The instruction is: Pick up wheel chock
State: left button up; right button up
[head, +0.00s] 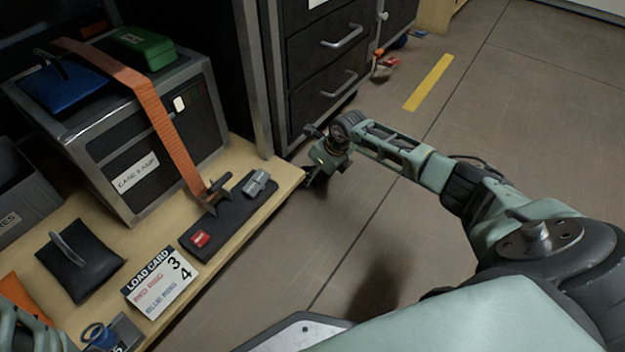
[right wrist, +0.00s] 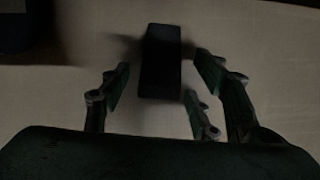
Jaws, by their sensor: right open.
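A dark rectangular block (right wrist: 160,62), which may be the wheel chock, lies on a pale surface in the right wrist view. I cannot make out its shape well in the dim light. My right gripper (right wrist: 160,92) is open, its fingers apart on either side of the block's near end, with no clear contact. In the head view the right gripper (head: 318,172) is low beside the shelf corner, and I cannot pick out the block there. A green part of my left arm shows at the lower left corner, but its gripper is not visible.
The wooden shelf (head: 215,262) holds a strapped metal case (head: 185,140), a black tool strip (head: 228,222), a load card (head: 160,283) and a black pouch (head: 80,262). A drawer cabinet (head: 335,60) stands behind my right gripper.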

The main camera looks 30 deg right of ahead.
jog(key=shift+r, duration=0.1)
jog(key=c, duration=1.4)
